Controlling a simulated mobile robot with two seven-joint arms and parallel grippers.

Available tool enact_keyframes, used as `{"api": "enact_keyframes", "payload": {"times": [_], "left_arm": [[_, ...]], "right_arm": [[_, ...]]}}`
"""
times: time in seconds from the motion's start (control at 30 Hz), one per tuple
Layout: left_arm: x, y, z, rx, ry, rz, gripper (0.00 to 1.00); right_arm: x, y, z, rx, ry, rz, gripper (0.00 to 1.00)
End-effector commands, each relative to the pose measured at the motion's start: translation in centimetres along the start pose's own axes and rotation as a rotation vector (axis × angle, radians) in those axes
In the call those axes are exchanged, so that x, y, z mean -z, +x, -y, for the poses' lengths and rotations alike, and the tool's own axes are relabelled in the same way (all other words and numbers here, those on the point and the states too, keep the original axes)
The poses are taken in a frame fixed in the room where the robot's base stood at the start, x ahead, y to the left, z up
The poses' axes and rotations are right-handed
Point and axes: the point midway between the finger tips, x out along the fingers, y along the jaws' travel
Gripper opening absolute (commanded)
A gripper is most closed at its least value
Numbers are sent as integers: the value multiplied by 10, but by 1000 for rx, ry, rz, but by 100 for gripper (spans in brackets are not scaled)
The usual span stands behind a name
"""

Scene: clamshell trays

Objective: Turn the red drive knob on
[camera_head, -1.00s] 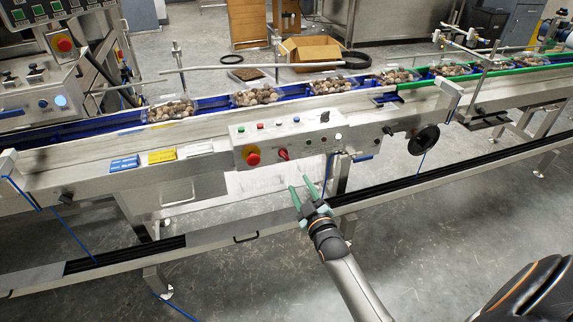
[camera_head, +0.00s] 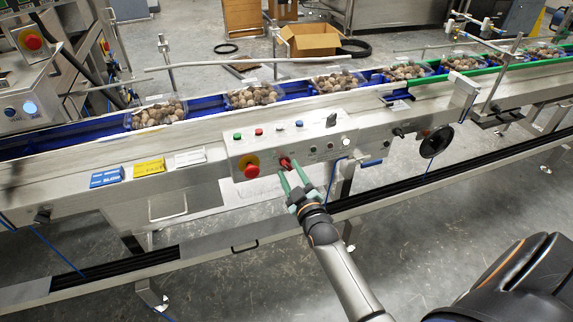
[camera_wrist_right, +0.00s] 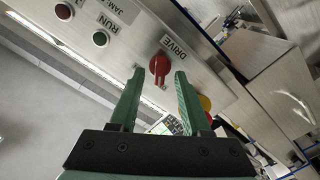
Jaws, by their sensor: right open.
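The red drive knob (camera_head: 286,163) is on the front of the metal control box (camera_head: 240,148), right of a red mushroom button on a yellow base. In the right wrist view the knob (camera_wrist_right: 159,65) sits beside the DRIVE label, its grip roughly upright in the picture. My right gripper (camera_head: 291,172) is open, its green fingers pointing at the knob. In the wrist view the knob shows in the gap between the fingertips (camera_wrist_right: 159,75), with no clear contact. I cannot tell whether the tips reach around it. My left gripper is not in view.
The mushroom button (camera_head: 251,171) is close left of the knob. Small buttons and a black selector (camera_head: 331,120) line the box. Behind it a blue conveyor (camera_head: 208,105) carries several clear trays of brown items. A black handwheel (camera_head: 436,142) stands to the right. A rail runs below.

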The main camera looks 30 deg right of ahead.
Motion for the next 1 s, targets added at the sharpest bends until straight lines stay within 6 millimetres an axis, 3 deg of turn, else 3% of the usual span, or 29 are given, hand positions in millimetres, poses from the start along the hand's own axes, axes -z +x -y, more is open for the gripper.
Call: {"api": "enact_keyframes", "payload": {"times": [0.37, 0.8, 1.0], "left_arm": [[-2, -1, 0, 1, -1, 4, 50], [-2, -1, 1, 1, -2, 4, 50], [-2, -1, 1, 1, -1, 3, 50]], "right_arm": [[0, 0, 1, -1, 1, 1, 48], [0, 0, 1, -1, 1, 1, 0], [0, 0, 1, -1, 1, 1, 0]]}}
